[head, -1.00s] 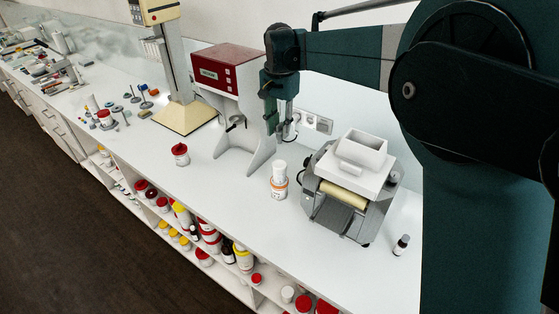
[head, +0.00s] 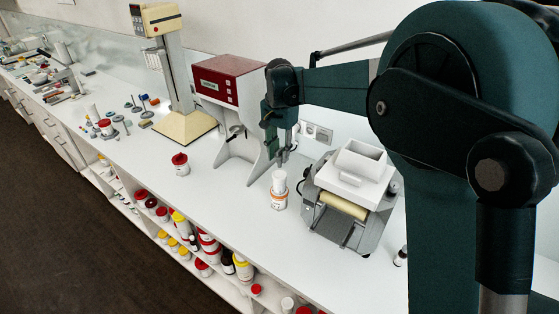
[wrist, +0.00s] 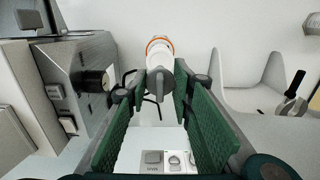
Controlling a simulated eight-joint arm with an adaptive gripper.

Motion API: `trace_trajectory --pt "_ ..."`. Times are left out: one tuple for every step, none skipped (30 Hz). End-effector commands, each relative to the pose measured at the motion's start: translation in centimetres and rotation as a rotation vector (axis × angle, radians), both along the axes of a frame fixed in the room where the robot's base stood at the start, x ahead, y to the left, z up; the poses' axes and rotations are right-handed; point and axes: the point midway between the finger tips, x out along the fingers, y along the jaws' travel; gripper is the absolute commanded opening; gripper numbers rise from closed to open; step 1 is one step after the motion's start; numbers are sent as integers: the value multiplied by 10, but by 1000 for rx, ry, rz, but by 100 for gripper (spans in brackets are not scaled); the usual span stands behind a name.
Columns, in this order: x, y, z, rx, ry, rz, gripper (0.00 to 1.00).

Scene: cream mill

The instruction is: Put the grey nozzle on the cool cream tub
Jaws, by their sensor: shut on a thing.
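My gripper (head: 283,156) hangs just above a white tub with an orange band (head: 279,196). The tub stands upright on the white bench, left of the grey roller mill; I cannot read its label. In the wrist view the gripper (wrist: 161,88) has its green fingers on a small grey piece, the grey nozzle (wrist: 160,83). The same tub (wrist: 159,50) shows beyond the fingertips, its near end partly hidden by the nozzle. I cannot tell whether nozzle and tub touch. Another tub with a red lid (head: 180,165) stands farther left.
The grey mill with a white hopper (head: 350,190) stands close on the right. A white and red machine (head: 228,85) stands behind left. A cream stand (head: 185,127) and loose tools lie farther left. The bench front between the tubs is clear. A small dark bottle (head: 401,256) is at right.

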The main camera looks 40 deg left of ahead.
Motion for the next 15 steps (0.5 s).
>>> trace_trajectory --pt "0 0 -4 0 0 0 15" --pt "0 0 -7 0 0 0 15" --pt "0 0 -12 0 0 0 15" --pt "0 0 -15 0 0 0 15" --pt "0 0 -18 0 0 0 15" --pt "0 0 -22 0 0 0 15" --pt "0 0 -25 0 0 0 15" --pt "0 0 -28 0 0 0 15" --pt "0 0 -30 0 0 0 15" --pt "0 0 -32 0 0 0 15" --pt "0 0 -33 0 0 0 15" --pt "0 0 -33 0 0 0 15" --pt "0 0 -33 0 0 0 15" --pt "0 0 -33 0 0 0 15" --pt "0 0 -33 0 0 0 15"
